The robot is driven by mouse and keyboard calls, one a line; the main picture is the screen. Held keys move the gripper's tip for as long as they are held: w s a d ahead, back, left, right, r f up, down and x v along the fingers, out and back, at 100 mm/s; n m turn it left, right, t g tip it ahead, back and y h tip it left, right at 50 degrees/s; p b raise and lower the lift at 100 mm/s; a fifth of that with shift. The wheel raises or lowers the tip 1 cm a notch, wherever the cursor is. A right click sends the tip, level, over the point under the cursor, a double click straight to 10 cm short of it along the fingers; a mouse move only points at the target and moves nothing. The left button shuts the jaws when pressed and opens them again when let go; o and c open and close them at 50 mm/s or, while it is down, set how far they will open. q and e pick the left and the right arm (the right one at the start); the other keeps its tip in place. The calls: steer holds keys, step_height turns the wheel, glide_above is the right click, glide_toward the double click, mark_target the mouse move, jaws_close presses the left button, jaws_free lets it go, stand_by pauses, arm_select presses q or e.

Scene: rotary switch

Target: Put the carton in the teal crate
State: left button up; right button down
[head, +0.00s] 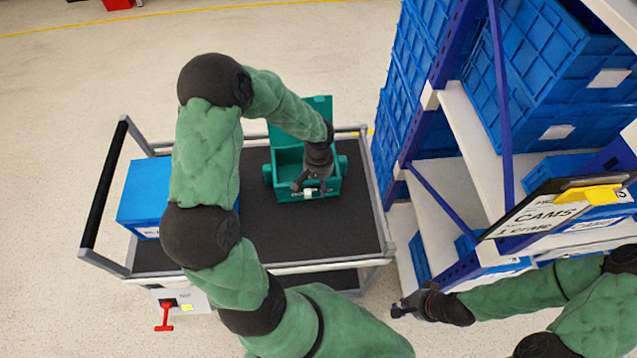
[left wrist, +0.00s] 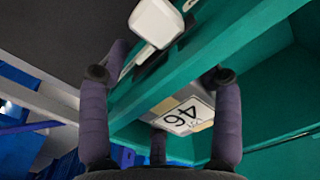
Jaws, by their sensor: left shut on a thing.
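The teal crate (head: 288,160) stands on the cart's dark deck with its lid raised at the back. My left gripper (head: 306,184) is over the crate's front part, pointing down, and hides part of the opening. The teal crate wall (left wrist: 265,95) is close behind. My right gripper (head: 408,303) is low at the right, away from the cart; its jaws are too small to read.
A blue box (head: 143,195) stands on the cart (head: 265,225) at the left, partly behind my left arm. A shelf rack (head: 460,120) with blue crates (head: 535,85) rises close on the right. The deck between box and crate is clear.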

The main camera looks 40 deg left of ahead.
arm_select(q)
steer(key=shift+f, duration=0.25)
steer(key=shift+f, duration=0.2)
steer(key=o, duration=1.7)
steer(key=shift+r, duration=0.1)
steer(key=shift+r, duration=0.2)
step_height(320, 180, up, 12)
steer(key=p, duration=0.2)
steer(key=shift+f+p, duration=0.1)
steer(key=shift+p, duration=0.25)
